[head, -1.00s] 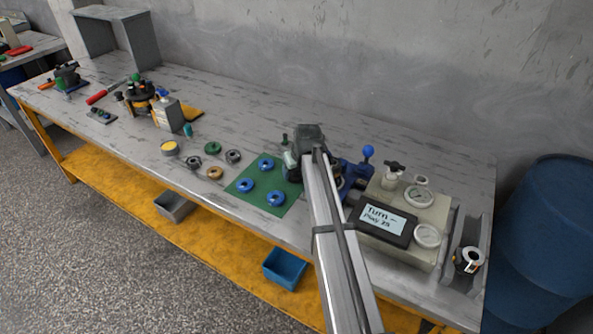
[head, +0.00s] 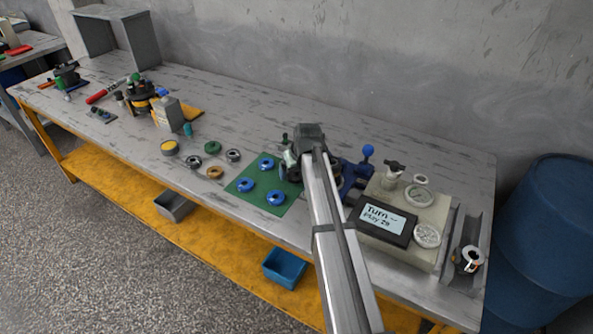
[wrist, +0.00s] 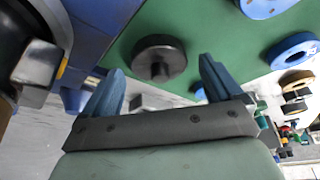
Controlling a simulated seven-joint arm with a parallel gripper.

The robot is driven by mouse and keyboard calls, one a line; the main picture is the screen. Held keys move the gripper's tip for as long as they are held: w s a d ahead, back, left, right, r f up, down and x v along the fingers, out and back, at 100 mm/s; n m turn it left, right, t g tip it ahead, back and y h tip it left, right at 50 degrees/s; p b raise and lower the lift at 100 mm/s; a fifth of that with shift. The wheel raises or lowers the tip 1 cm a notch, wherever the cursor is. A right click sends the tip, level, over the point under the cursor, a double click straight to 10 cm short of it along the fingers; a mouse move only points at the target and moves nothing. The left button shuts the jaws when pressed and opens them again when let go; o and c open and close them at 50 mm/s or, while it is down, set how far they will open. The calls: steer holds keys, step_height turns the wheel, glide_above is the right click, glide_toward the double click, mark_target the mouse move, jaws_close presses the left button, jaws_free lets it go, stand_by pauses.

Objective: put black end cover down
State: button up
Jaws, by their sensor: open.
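The black end cover (wrist: 159,60) is a dark round disc with a small central boss. In the wrist view it lies on the green mat (wrist: 130,28), in front of and between my fingertips. My gripper (wrist: 158,82) is open, its two blue fingers apart on either side of the cover, and nothing shows clamped between them. In the head view my gripper (head: 300,165) is at the mat's right edge, and my arm hides the cover there. The green mat also shows in the head view (head: 289,205).
Several blue rings (head: 275,198) lie on the mat. A blue fixture (head: 357,178) stands close right of my gripper, and a test unit with a screen (head: 385,222) stands further right. Loose rings and a yellow-topped cup (head: 169,147) are to the left. The bench behind the mat is clear.

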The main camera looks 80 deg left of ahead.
steer(key=v, duration=1.2)
